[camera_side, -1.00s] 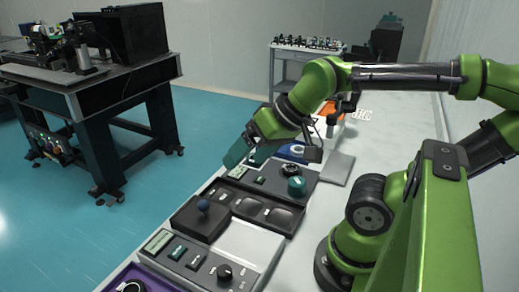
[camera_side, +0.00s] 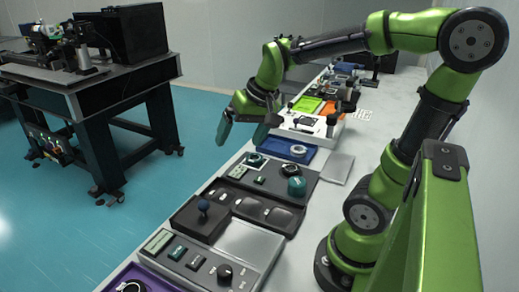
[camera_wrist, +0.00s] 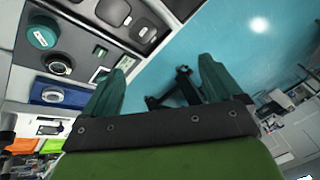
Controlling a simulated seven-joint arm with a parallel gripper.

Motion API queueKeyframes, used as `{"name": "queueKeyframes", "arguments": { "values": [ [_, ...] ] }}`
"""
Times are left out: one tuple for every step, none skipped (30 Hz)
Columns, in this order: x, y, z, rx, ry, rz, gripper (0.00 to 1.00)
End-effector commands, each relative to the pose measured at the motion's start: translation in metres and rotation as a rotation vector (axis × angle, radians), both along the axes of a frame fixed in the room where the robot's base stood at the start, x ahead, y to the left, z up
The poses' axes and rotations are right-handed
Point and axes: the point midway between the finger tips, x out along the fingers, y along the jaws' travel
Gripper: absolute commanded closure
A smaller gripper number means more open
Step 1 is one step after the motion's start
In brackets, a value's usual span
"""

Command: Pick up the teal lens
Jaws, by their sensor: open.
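A teal, round, knob-like piece, which looks like the teal lens (camera_side: 296,186), sits on the right part of a dark grey tray on the long bench. It also shows at the upper left of the wrist view (camera_wrist: 42,36), with a white label on top. My gripper (camera_side: 243,130) hangs beyond it and to its left, near the bench's left edge. In the wrist view its two teal fingers (camera_wrist: 162,70) are spread, with only floor and a dark stand between them. The gripper is open, empty and apart from the lens.
A black ring (camera_side: 255,160) and small labelled blocks share the dark tray. A blue tray with a white ring (camera_side: 298,150) lies behind it. A flat grey plate (camera_side: 337,168) lies to the right.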

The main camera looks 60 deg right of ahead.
Motion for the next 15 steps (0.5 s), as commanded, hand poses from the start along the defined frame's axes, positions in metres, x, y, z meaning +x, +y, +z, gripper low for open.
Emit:
{"name": "queueKeyframes", "arguments": {
  "values": [
    [0.014,-0.022,-0.005,0.005,0.047,-0.047,0.08],
    [0.021,-0.034,-0.007,0.007,0.070,-0.070,0.08],
    [0.029,-0.051,-0.011,0.009,0.103,-0.101,0.08],
    [0.036,-0.064,-0.014,0.011,0.129,-0.124,0.08],
    [0.041,-0.078,-0.017,0.011,0.153,-0.148,0.08],
    [0.048,-0.097,-0.022,0.013,0.186,-0.179,0.08],
    [0.053,-0.111,-0.027,0.013,0.212,-0.201,0.08],
    [0.057,-0.125,-0.031,0.015,0.235,-0.225,0.08],
    [0.061,-0.143,-0.037,0.013,0.268,-0.251,0.08],
    [0.064,-0.157,-0.042,0.015,0.293,-0.272,0.08],
    [0.066,-0.169,-0.045,0.013,0.315,-0.291,0.08],
    [0.069,-0.185,-0.051,0.012,0.342,-0.313,0.08],
    [0.071,-0.195,-0.054,0.010,0.360,-0.327,0.08],
    [0.072,-0.205,-0.056,0.009,0.377,-0.341,0.08],
    [0.074,-0.216,-0.058,0.006,0.395,-0.355,0.08]
  ]
}}
